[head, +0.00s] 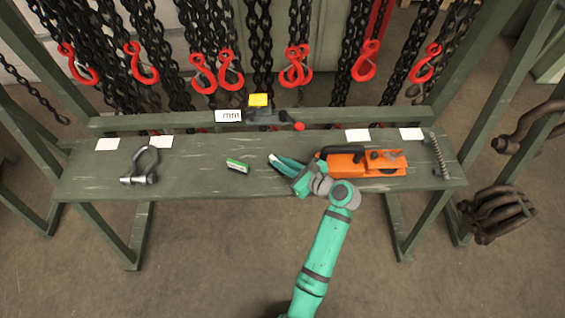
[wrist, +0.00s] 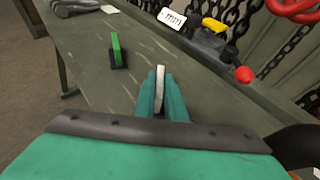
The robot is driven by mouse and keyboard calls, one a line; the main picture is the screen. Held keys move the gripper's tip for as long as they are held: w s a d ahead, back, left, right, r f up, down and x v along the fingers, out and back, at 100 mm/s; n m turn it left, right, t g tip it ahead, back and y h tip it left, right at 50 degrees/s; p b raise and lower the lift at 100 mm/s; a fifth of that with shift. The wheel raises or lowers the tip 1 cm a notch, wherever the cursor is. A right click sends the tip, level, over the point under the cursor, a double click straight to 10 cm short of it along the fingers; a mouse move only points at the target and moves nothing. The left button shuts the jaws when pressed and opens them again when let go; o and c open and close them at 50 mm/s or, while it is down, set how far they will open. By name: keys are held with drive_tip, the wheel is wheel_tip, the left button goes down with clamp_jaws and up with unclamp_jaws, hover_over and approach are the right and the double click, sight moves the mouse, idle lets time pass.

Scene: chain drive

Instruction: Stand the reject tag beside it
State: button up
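My gripper (head: 277,161) is low over the middle of the bench, left of the orange tool. In the wrist view its two teal fingers (wrist: 161,95) are closed on a thin whitish piece (wrist: 160,76), seen edge-on, which may be the reject tag; no marking on it is readable. A small green-topped block (head: 237,165) with a white face stands on the bench left of my gripper, apart from it. In the wrist view the block (wrist: 117,50) shows a dark side. Whether the held piece touches the bench cannot be told.
The orange tool (head: 360,162) lies right of my gripper. A shackle (head: 140,166) is at left, a spring (head: 437,155) at right. Several white cards lie along the back edge. A gauge with a yellow top (head: 258,99) and a red knob (head: 299,126) stands behind. Chains hang beyond.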

drive_tip(key=o, duration=0.3)
drive_tip(key=shift+r, duration=0.15)
drive_tip(key=v, duration=1.2)
